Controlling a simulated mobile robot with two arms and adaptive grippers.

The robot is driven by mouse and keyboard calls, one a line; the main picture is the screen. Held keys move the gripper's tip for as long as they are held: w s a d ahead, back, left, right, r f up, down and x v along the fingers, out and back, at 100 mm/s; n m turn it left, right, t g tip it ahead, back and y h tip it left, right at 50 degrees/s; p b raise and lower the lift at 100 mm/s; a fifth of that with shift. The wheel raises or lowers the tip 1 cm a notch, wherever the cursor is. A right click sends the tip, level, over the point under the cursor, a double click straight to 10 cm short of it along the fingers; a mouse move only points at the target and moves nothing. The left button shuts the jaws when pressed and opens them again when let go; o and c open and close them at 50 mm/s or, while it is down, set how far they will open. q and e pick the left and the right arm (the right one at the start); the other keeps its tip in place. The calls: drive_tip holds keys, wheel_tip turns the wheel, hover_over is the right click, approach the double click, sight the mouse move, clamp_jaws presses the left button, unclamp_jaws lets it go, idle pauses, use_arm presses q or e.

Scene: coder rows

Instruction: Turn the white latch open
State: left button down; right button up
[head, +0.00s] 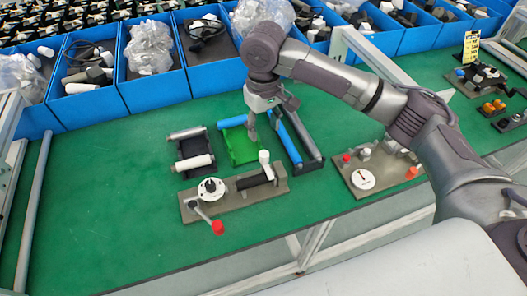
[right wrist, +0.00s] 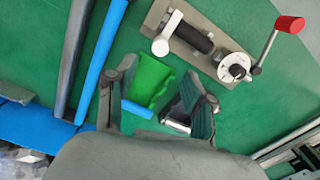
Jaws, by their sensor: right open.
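The white latch (head: 265,159) stands up at the right end of a grey-brown fixture plate (head: 225,203), beside a black cylinder. In the right wrist view the white latch (right wrist: 167,34) lies on the plate at the top, beyond my fingertips. The fixture also carries a white round dial and a crank with a red knob (head: 217,227). My right gripper (head: 264,121) is open and empty, above and behind the latch, over a green tray (head: 240,145). In the right wrist view its two fingers (right wrist: 158,92) are spread, apart from the latch. My left gripper is out of view.
A black rack (head: 193,150) with pale cylinders lies left of the green tray. Blue and grey bars (head: 300,140) lie to its right. A second fixture (head: 370,172) is further right. Blue bins (head: 150,92) line the back. The green table's left part is clear.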

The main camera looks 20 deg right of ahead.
sight(264, 153)
wheel_tip(264, 153, down, 11)
drive_tip(key=shift+r+p, duration=0.1)
drive_tip(key=shift+p, duration=0.5)
clamp_jaws()
